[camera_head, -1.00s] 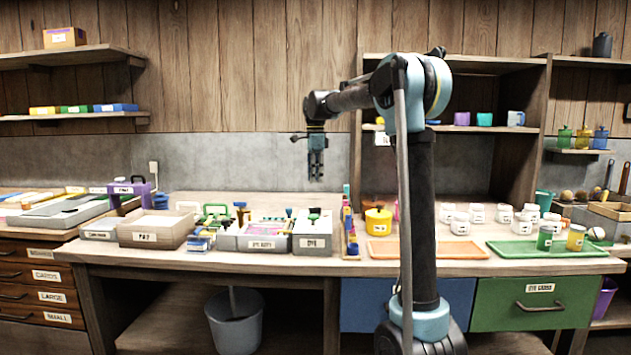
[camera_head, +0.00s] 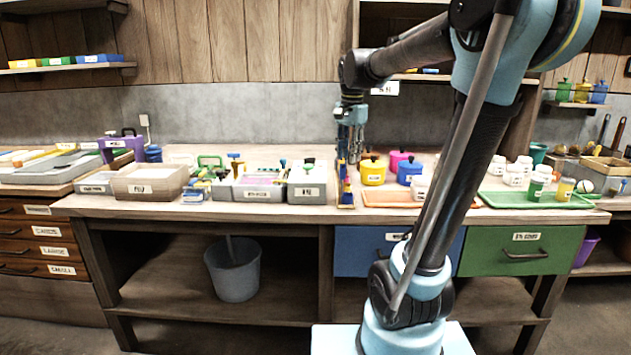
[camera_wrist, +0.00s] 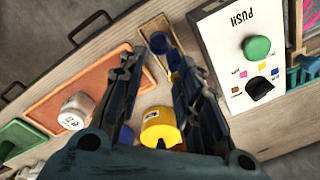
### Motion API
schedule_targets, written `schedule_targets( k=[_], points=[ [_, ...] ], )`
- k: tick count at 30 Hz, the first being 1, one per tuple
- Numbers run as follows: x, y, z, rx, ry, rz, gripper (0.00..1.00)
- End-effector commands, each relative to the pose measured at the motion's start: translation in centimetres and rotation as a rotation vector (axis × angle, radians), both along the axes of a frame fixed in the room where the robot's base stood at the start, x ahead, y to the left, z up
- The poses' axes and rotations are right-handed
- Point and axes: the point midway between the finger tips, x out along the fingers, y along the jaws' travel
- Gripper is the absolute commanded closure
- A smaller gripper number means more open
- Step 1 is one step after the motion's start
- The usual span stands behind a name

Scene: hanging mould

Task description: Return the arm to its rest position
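My gripper (camera_head: 350,148) hangs fingers-down above the bench, in front of the wall and close over a narrow wooden rack (camera_head: 346,196). In the wrist view its two dark fingers (camera_wrist: 152,62) stand apart with nothing held between them. Beyond and below the gap are the yellow pot (camera_wrist: 160,128) and part of the wooden rack with a blue piece (camera_wrist: 158,42). My arm is bent, its elbow at the upper right of the head view.
A grey box with a green button (camera_wrist: 257,47) stands beside the rack. Yellow (camera_head: 373,173), pink and blue pots stand right of it, with an orange tray (camera_head: 392,198) and a green tray (camera_head: 500,200). A grey bucket (camera_head: 233,270) sits under the bench.

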Motion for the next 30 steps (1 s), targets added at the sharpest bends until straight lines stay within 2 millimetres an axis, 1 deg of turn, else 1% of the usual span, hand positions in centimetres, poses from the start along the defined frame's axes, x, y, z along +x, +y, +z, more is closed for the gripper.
schedule_targets(
  k=[1,5,11,15,17,21,27,30],
  points=[
    [-1.5,-0.7,-0.8,-0.003,-0.006,0.034,0.68],
    [-4.7,-2.3,-2.9,-0.011,-0.021,0.132,0.68],
    [-9.8,-4.4,-6.7,-0.031,-0.046,0.289,0.68],
    [-13.3,-5.7,-9.8,-0.048,-0.063,0.399,0.68],
    [-14.7,-6.1,-11.2,-0.055,-0.070,0.446,0.68],
    [-18.0,-7.1,-14.7,-0.075,-0.086,0.557,0.68],
    [-21.9,-8.1,-19.6,-0.105,-0.105,0.700,0.68],
    [-23.1,-8.3,-21.4,-0.116,-0.110,0.751,0.68]
  ],
)
